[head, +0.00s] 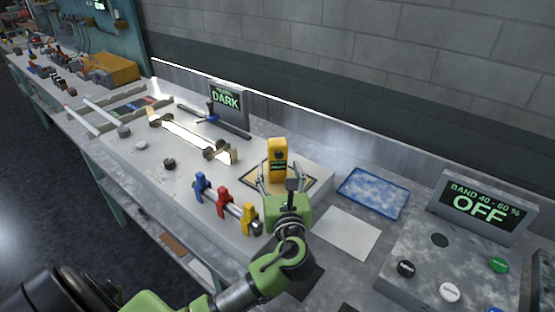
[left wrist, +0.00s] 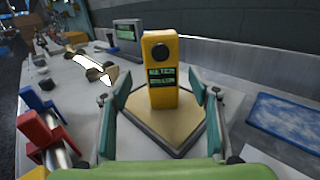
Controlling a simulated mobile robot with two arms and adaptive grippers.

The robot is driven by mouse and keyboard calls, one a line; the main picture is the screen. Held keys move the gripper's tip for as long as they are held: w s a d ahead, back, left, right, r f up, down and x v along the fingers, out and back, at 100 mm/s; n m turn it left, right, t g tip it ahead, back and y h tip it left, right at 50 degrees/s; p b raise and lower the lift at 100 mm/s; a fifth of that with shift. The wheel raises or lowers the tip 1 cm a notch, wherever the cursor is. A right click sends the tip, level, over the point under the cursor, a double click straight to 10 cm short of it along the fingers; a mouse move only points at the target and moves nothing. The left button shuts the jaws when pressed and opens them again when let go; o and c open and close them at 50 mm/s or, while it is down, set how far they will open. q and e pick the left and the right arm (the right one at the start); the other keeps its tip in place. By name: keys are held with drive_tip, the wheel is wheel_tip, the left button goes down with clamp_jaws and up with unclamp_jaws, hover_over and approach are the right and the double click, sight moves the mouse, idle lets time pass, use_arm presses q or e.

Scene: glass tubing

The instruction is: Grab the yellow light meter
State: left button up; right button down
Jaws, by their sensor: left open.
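The yellow light meter (head: 277,158) stands upright on a tan, dark-edged square pad (head: 301,178) on the workbench. In the left wrist view the meter (left wrist: 160,95) shows a round dark sensor and a small green text display. My left gripper (head: 282,185) is in front of the meter. Its fingers (left wrist: 160,100) are open, one on each side of the meter, with gaps between them and its body. My right gripper is in neither view.
Blue, red and yellow clamps (head: 222,203) stand close to the left of my left gripper. A blue tray (head: 373,192) and a white sheet (head: 346,232) lie to the right. A panel reading OFF (head: 482,210) stands farther right. A lit glass tube (head: 190,138) rests at left behind the clamps.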

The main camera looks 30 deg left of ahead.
sight(279, 163)
use_arm(q)
drive_tip(key=p+x, duration=0.1)
drive_tip(key=x, duration=0.5)
drive_tip(key=shift+w+f, duration=0.1)
drive_tip(key=shift+w, duration=0.15)
drive_tip(key=c, duration=1.3)
